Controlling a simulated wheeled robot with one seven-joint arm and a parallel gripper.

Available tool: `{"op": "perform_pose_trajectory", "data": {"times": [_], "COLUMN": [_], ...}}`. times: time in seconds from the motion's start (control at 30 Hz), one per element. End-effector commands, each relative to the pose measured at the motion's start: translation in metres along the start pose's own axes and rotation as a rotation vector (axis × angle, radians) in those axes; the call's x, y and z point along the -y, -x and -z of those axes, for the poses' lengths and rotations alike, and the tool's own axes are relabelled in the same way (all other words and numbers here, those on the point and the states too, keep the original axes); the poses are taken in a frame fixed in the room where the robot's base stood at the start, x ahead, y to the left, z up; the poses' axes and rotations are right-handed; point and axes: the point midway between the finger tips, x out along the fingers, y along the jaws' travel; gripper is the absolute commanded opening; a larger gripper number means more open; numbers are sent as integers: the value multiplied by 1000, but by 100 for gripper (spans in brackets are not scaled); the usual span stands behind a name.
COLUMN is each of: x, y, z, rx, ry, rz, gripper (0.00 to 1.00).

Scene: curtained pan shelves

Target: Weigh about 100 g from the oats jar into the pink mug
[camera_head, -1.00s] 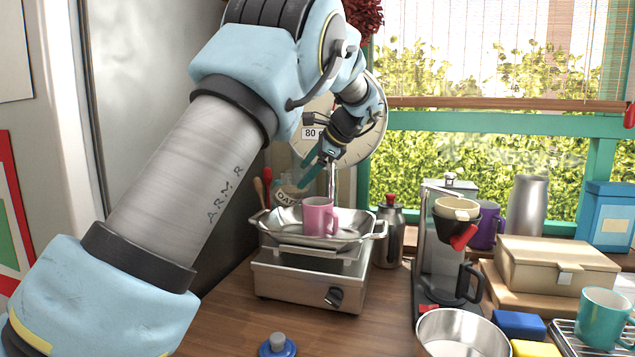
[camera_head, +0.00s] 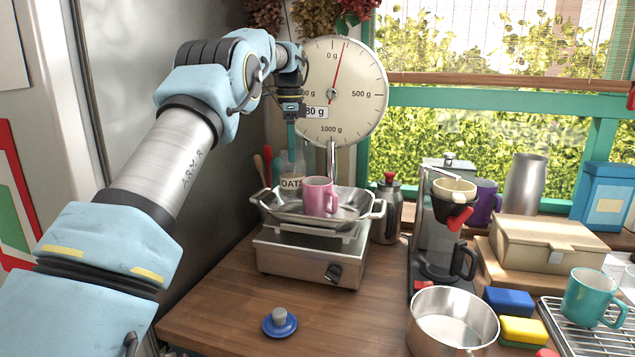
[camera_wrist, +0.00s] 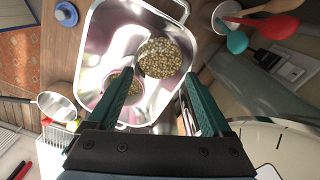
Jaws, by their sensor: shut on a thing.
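The oats jar (camera_head: 291,182), clear with an OATS label, stands upright behind and left of the pink mug (camera_head: 318,198). My gripper (camera_head: 291,146) is shut on the jar's upper part from above. In the wrist view the jar's oats (camera_wrist: 160,58) show between and just beyond my fingertips (camera_wrist: 160,78). The mug stands in the scale's metal pan (camera_head: 350,210), and oats (camera_wrist: 122,82) lie inside it. The scale's dial (camera_head: 360,100) has its red needle a little right of 0, and its small window (camera_head: 315,112) reads 80 g. Whether the jar touches the pan is hidden.
A blue lid with a grey knob (camera_head: 281,322) lies on the counter front. A steel pot (camera_head: 453,322) is at front right. Utensils (camera_head: 264,170) stand left behind the pan.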

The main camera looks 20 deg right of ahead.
Motion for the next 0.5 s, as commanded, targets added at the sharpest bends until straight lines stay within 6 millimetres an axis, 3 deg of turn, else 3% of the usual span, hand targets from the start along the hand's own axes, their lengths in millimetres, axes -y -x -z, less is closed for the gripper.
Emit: {"op": "perform_pose_trajectory", "data": {"times": [0.3,0.5], "x": [0,1], "y": [2,18], "z": [0,0], "rx": [2,2], "ry": [1,2], "rz": [4,5], "gripper": [0,0]}}
